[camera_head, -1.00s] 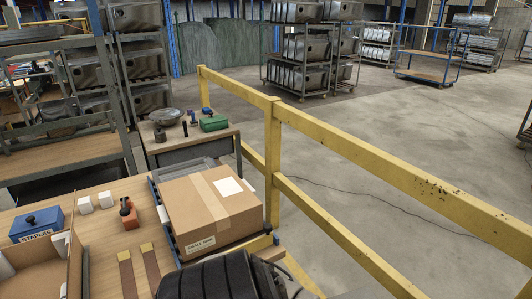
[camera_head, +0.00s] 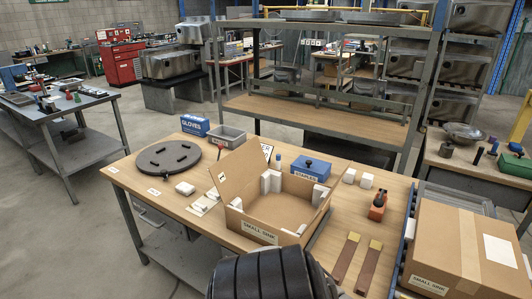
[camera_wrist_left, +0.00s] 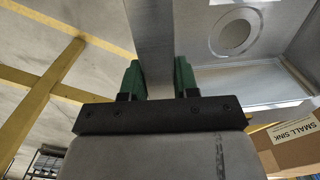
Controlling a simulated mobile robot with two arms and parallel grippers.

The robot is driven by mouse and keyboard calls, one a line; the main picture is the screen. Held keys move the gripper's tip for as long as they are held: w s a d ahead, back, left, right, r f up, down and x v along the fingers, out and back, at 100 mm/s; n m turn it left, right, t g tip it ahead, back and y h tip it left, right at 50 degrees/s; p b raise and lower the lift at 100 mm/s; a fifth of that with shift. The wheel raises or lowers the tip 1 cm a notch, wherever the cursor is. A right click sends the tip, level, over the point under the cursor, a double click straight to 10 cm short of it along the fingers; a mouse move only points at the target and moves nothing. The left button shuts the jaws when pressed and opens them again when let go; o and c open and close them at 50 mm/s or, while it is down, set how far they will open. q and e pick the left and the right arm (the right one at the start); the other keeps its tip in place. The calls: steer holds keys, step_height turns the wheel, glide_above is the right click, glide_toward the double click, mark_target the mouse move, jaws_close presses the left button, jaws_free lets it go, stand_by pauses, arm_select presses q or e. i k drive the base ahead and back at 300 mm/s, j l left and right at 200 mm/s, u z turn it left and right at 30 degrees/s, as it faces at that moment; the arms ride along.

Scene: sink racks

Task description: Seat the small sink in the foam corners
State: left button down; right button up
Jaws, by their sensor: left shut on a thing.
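The open cardboard box labelled SMALL SINK (camera_head: 251,229) stands on the wooden bench, flaps up, with white foam corners (camera_head: 272,181) inside and its middle empty. In the left wrist view my left gripper (camera_wrist_left: 158,78) has green fingertips on both sides of a grey metal edge and is shut on it. The edge appears to belong to the small sink (camera_wrist_left: 265,62), a steel basin with a round drain hole. My left gripper and the sink are outside the head view. My right gripper is in neither view.
A closed SMALL SINK carton (camera_head: 455,245) stands right of the bench. A black round turntable (camera_head: 168,158), a blue GLOVES box (camera_head: 195,125), a grey bin (camera_head: 227,136), a blue STAPLES box (camera_head: 311,167) and an orange-black tool (camera_head: 377,206) surround the open box.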

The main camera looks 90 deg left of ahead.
mark_target(280, 218)
steer(key=u, duration=1.95)
